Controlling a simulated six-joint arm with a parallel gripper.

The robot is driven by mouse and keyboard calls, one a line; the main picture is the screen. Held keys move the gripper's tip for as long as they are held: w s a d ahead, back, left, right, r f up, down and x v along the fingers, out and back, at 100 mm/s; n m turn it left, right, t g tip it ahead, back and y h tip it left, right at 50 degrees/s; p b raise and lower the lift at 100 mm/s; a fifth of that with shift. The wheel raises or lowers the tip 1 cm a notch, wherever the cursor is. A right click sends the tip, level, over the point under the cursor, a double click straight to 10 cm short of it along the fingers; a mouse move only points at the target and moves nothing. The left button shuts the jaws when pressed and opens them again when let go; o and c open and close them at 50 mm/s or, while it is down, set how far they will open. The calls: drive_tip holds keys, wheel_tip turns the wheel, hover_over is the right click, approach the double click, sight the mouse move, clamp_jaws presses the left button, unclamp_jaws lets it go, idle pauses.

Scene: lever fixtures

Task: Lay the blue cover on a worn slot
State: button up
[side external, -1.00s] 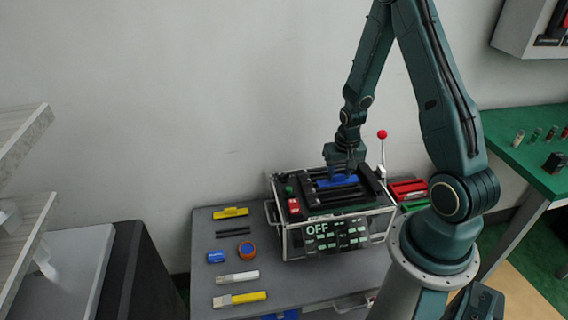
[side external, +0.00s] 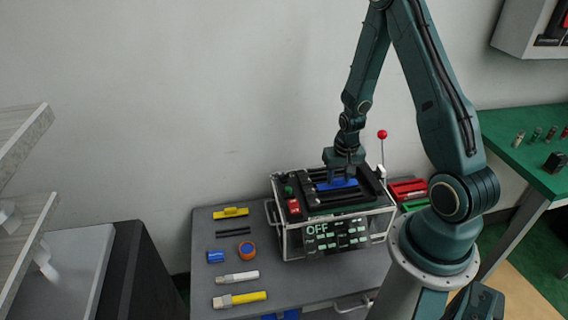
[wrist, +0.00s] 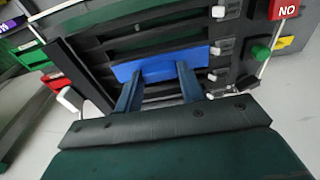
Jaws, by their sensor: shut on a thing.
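The blue cover (side external: 337,184) is a flat strip at the top of the black-topped fixture (side external: 322,211). It also shows in the wrist view (wrist: 160,68), lying across the dark slots (wrist: 150,45). My gripper (side external: 343,172) is over the fixture, pointing down, with its two blue-grey fingers (wrist: 158,88) closed on the near edge of the cover. I cannot tell whether the cover touches the slot surface or is held just above it. Which slots are worn cannot be told from these frames.
A red-knobbed lever (side external: 382,135) stands at the fixture's right. An OFF panel (side external: 337,235) faces front. Red trays (side external: 407,189) lie behind right.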

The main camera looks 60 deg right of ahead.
drive_tip(key=shift+f, duration=0.4)
drive_tip(key=o, duration=1)
drive_tip(key=shift+r, duration=0.1)
wheel_tip(320, 180, up, 14)
drive_tip(key=s+a, duration=0.1)
drive_tip(key=shift+f, duration=0.25)
drive_tip(key=shift+s+a, duration=0.1)
idle(0.6)
drive_tip(key=shift+r, duration=0.1)
